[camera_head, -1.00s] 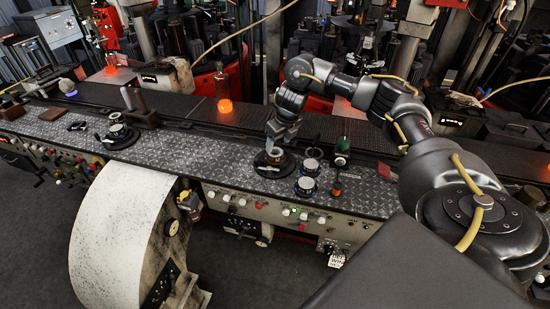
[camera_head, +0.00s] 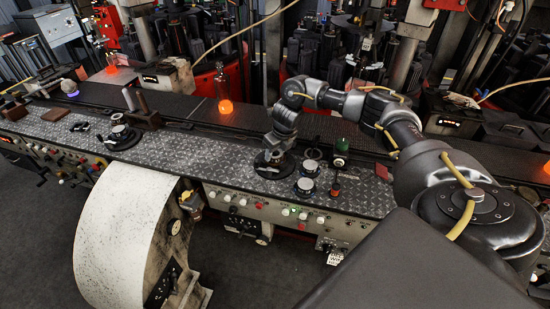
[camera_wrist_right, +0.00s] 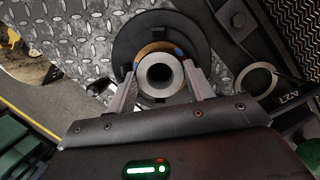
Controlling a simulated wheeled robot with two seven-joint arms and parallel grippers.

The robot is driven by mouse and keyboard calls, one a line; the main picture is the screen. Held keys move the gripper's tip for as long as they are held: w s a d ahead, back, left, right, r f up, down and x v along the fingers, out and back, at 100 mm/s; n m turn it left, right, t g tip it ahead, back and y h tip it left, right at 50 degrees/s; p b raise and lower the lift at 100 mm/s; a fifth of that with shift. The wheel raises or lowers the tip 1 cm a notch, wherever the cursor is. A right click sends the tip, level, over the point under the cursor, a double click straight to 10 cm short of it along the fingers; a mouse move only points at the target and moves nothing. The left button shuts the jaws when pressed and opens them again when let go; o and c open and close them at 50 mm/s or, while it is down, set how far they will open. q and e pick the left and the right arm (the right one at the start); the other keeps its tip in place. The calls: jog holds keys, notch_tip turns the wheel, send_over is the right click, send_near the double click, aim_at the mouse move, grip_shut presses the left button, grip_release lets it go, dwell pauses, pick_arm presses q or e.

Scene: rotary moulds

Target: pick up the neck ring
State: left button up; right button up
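The neck ring (camera_wrist_right: 160,73), seen end-on in the right wrist view, is a grey round metal piece with a dark central hole and a brass-coloured rim behind it. It sits over a round black base (camera_wrist_right: 124,45) on the checker-plate bench. My right gripper (camera_head: 273,158) points down at this base in the head view. Its two fingers stand on either side of the ring in the right wrist view (camera_wrist_right: 162,82). They look open, with narrow gaps; contact at the tips is hard to tell. In the head view my gripper hides the ring. My left gripper is out of view.
A glowing bottle (camera_head: 223,88) stands on the conveyor behind. Another round black base (camera_head: 119,134) is at left. The plate between is largely clear.

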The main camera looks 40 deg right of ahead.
jog(key=shift+c, duration=0.3)
jog(key=shift+w+r, duration=0.1)
jog(key=shift+r+b, duration=0.5)
jog(key=shift+b, duration=0.15)
jog(key=v, duration=0.1)
jog(key=b+v, duration=0.1)
jog(key=v, duration=0.1)
jog(key=shift+w+a, duration=0.1)
jog(key=shift+a, duration=0.1)
jog(key=s+a+r+p, duration=0.2)
jog(key=s+a+r, duration=0.5)
jog(key=s+r, duration=0.2)
jog(key=shift+s+a, duration=0.3)
jog(key=shift+s, duration=0.75)
